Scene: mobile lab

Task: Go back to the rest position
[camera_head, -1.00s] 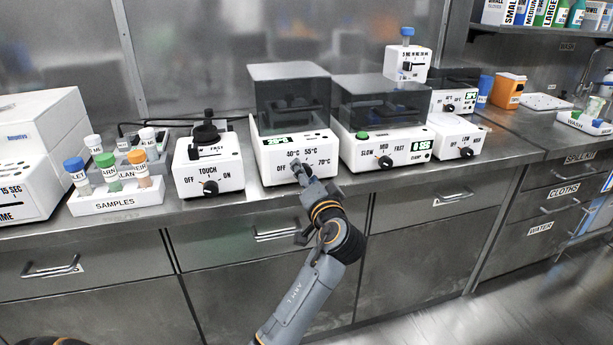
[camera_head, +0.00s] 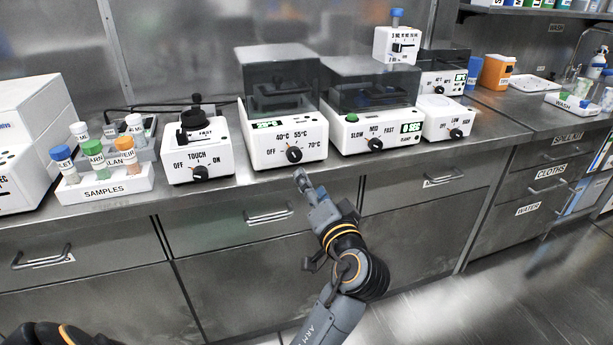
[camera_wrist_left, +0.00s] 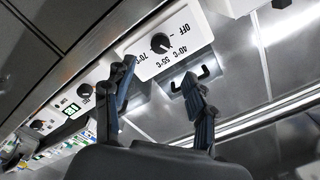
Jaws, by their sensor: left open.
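My left gripper (camera_head: 303,180) is in front of the bench edge, just below the white heater box (camera_head: 255,152) with the 40°C, 55°C and 70°C marks. Its dial (camera_head: 293,155) is uncovered, and the gripper is apart from it. In the left wrist view the two dark fingers of my left gripper (camera_wrist_left: 158,92) are spread with nothing between them. The heater's dial (camera_wrist_left: 160,43) shows beyond them there. My right gripper is not in view.
A samples rack (camera_head: 104,190) with capped tubes, a touch mixer (camera_head: 197,160) and a speed-dial machine (camera_head: 376,128) stand on the bench. Drawer handles (camera_head: 269,216) stick out below the bench edge near my arm. The floor at right is clear.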

